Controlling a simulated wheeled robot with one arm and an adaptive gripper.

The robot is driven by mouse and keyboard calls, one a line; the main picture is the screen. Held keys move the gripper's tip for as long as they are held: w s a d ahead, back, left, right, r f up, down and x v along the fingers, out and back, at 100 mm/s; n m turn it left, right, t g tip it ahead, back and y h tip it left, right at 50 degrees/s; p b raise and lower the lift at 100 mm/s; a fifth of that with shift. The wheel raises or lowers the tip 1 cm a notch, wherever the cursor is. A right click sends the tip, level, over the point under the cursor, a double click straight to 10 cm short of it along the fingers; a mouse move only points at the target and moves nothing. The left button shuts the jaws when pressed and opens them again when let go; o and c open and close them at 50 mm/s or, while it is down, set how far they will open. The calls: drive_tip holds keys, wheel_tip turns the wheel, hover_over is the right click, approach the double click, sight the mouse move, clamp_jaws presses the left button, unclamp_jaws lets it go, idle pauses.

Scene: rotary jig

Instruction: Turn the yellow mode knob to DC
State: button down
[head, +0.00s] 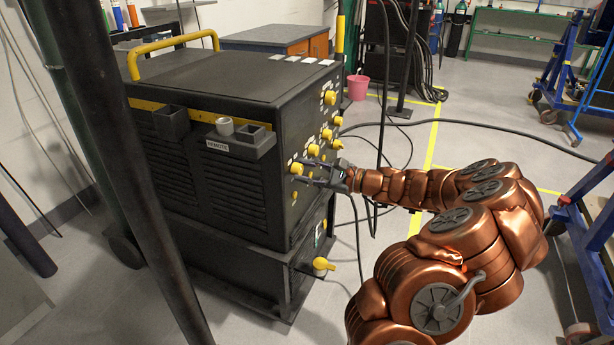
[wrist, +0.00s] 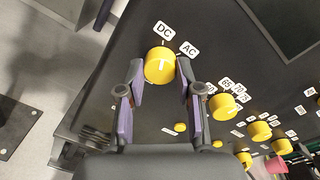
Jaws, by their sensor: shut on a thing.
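The yellow mode knob (wrist: 160,66) sits on the dark front panel of the machine. The DC label (wrist: 164,30) is above it and the AC label (wrist: 189,48) is to its upper right. My gripper (wrist: 160,70) has one finger on each side of the knob and is shut on it. I cannot tell for sure which label the knob's mark points at.
Several other yellow knobs (wrist: 222,105) with labels lie to the right on the same panel in the wrist view. The machine (head: 230,85) has a yellow handle (head: 170,43) on top and a yellow plug (head: 322,264) low down. A black cable (head: 480,122) runs across the floor behind my arm.

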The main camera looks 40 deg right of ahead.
drive_tip(key=shift+n, duration=0.5)
drive_tip(key=c, duration=0.8)
unclamp_jaws()
drive_tip(key=shift+o, duration=0.2)
drive_tip(key=v, duration=1.2)
